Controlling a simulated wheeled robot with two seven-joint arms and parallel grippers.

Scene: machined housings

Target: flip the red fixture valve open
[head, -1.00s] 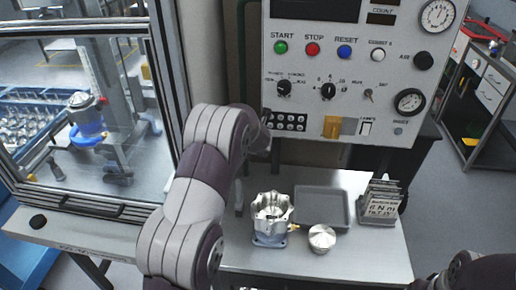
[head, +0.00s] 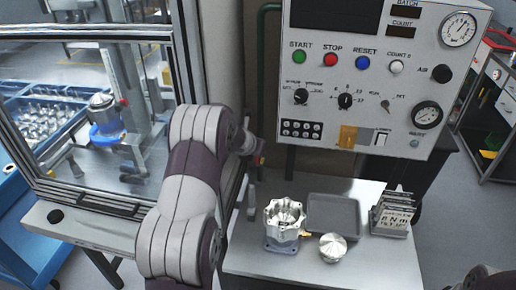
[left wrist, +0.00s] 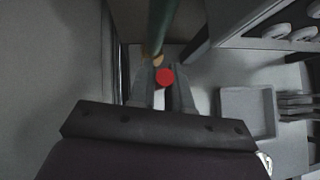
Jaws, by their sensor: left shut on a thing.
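The red fixture valve shows in the left wrist view as a round red end (left wrist: 165,77) between my fingers, beside the lower end of a green pipe (left wrist: 160,30). In the head view only a small red bit (head: 259,160) shows by the end of my left arm. My left gripper (left wrist: 163,88) is shut on the red valve, with one finger on each side. The valve's body and its open or closed position are mostly hidden. My right gripper is not in view; only a dark part of my right arm shows at the bottom right.
A control panel (head: 370,85) with buttons and gauges stands behind. On the table (head: 345,272) are a metal housing (head: 284,222), a round metal cap (head: 333,247), a grey tray (head: 334,211) and a rack of plates (head: 393,215). A glazed machine enclosure (head: 180,92) stands left.

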